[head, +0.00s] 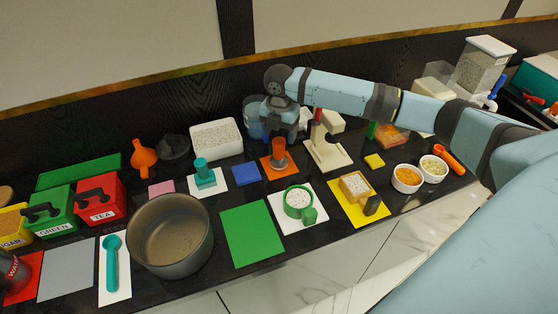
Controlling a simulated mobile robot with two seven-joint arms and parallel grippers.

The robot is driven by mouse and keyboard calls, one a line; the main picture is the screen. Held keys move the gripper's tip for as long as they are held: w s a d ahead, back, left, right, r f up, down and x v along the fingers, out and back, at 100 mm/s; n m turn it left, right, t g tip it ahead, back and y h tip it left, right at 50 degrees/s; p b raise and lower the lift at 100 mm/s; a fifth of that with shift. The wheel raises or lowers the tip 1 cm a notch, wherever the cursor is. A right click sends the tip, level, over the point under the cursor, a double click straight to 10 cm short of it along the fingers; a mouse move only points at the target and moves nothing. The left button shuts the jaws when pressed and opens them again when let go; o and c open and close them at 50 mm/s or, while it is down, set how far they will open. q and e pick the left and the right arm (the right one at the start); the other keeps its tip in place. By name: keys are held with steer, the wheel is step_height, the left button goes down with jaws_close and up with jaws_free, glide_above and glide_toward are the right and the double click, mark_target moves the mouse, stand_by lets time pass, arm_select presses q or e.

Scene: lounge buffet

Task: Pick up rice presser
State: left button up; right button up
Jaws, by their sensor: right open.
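My right gripper (280,136) points down, open, just above an orange upright piece (279,158) with a round post, on an orange mat (266,168). The fingertips are close to its top; whether they touch it I cannot tell. A teal piece (204,174) with a flat base and an upright handle stands on a white mat (220,189) to the left. Both have a presser-like shape; which one is the rice presser I cannot tell. My left gripper is not in view.
A green ring mould (298,202) with rice and a wooden box mould (356,187) stand in front. A large pot (170,236) is at the left, a white rice tub (216,138) behind. A cream stand (326,152) is close right of my gripper. The green mat (252,234) is bare.

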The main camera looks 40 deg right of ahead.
mark_target(279, 149)
steer(key=f, duration=0.6)
steer(key=shift+s+a+f, duration=0.15)
steer(key=shift+a+f, duration=0.05)
steer(key=c, duration=1)
